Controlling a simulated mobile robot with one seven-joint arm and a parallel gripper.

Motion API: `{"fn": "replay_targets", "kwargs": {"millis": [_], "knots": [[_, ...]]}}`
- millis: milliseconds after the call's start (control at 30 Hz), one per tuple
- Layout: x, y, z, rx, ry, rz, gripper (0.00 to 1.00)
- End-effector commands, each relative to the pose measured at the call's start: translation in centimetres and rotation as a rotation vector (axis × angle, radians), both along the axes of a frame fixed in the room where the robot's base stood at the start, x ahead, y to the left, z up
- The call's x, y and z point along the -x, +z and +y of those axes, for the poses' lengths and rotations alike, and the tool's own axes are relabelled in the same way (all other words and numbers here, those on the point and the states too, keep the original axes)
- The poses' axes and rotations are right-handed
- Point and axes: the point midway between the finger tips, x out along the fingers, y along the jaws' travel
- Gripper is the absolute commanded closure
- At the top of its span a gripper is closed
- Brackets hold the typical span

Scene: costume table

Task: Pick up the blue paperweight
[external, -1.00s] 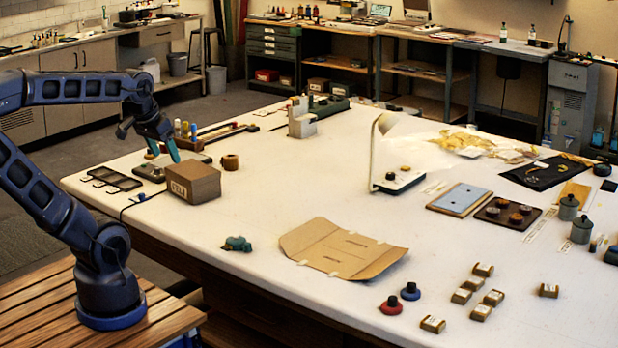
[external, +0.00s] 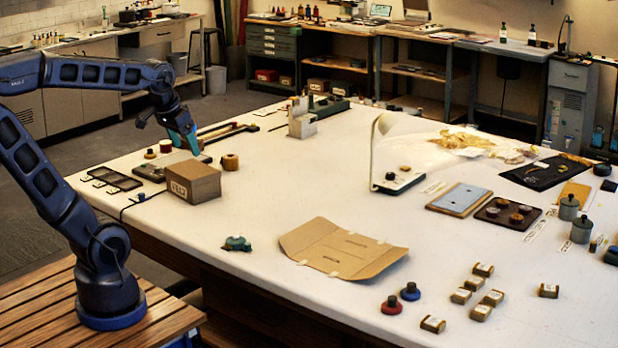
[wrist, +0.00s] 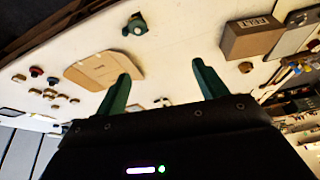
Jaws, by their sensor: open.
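The blue paperweight (external: 410,292) is a small round blue disc with a dark knob. It stands upright near the front edge of the white table, just right of a similar red one (external: 391,306). In the wrist view, a small dark bluish piece (wrist: 53,81) beside the red one (wrist: 36,72) seems to be it. My gripper (external: 191,146) is open and empty over the far left of the table, well away from the paperweight. Its two green fingers stand apart in the wrist view (wrist: 162,80).
A cardboard box (external: 193,183) sits just in front of my gripper. A teal object (external: 237,243) and an unfolded cardboard sheet (external: 343,249) lie between it and the paperweights. Several small labelled blocks (external: 481,312) lie right of them.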

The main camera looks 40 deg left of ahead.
Motion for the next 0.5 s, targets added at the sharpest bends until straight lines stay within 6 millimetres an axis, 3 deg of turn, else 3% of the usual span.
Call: {"fn": "replay_targets", "kwargs": {"millis": [100,267,500], "knots": [[-3.1,0.5,-2.5,-0.015,-0.078,0.012,0.28],[-6.8,0.7,-6.1,-0.033,-0.178,0.023,0.28],[-11.7,0.2,-12.8,-0.054,-0.33,0.036,0.28]]}}
